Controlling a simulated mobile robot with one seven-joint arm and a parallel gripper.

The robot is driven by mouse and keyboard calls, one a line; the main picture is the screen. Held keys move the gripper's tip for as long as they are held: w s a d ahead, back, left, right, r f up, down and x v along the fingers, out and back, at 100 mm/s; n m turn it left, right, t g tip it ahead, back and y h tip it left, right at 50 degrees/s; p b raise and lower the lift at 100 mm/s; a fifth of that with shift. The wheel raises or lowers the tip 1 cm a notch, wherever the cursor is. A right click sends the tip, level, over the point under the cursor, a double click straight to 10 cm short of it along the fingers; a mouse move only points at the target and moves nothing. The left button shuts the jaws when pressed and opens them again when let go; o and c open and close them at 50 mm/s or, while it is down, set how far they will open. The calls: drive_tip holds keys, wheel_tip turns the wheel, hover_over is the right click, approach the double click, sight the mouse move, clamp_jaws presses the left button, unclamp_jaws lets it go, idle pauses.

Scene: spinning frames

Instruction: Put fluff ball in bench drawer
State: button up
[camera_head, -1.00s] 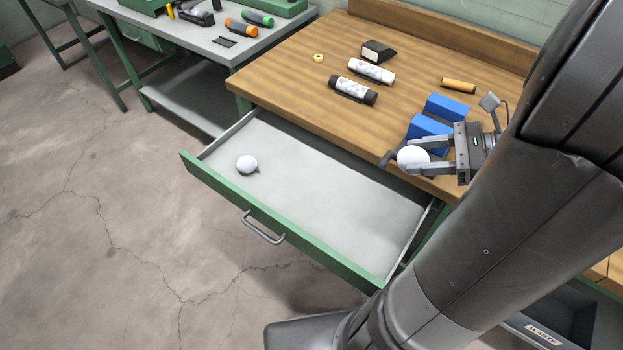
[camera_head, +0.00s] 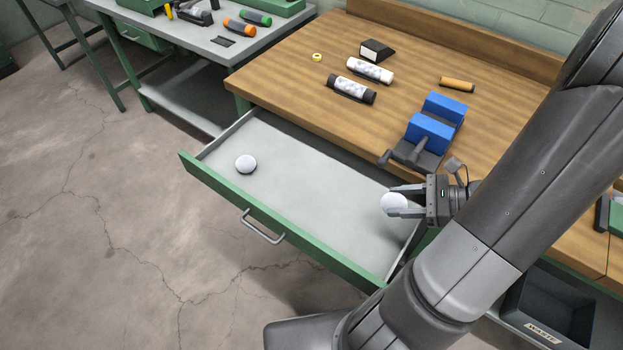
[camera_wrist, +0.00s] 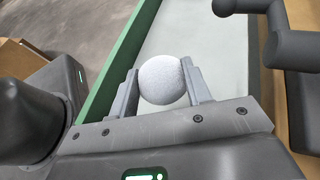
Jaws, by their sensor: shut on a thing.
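My gripper (camera_head: 405,202) is shut on a white fluff ball (camera_head: 393,204), held above the right end of the open bench drawer. The ball also shows between the two fingers in the wrist view (camera_wrist: 162,80). The bench drawer (camera_head: 300,195) is pulled out, with a grey inside, a green front (camera_head: 320,258) and a metal handle (camera_head: 262,228). A second white ball (camera_head: 245,164) lies inside the drawer near its left end.
A blue vise (camera_head: 430,132) stands at the front edge of the wooden bench (camera_head: 310,85), its handle close to my gripper. Dark and white cylinders (camera_head: 352,90), an orange cylinder (camera_head: 457,84) and a yellow ring (camera_head: 317,57) lie farther back. A waste bin (camera_head: 550,310) is at lower right. The drawer's middle is clear.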

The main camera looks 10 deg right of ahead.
hover_over(347, 216)
wheel_tip(347, 216, down, 7)
drive_tip(key=shift+f, duration=2.2)
drive_tip(key=o, duration=1)
drive_tip(key=shift+f, duration=0.1)
drive_tip(key=shift+c, duration=0.2)
drive_tip(key=shift+s+d+r, duration=0.1)
drive_tip(key=shift+d+r, duration=0.15)
drive_tip(key=shift+d, duration=0.05)
drive_tip(key=v, duration=1.1)
drive_tip(key=shift+s+d, duration=0.15)
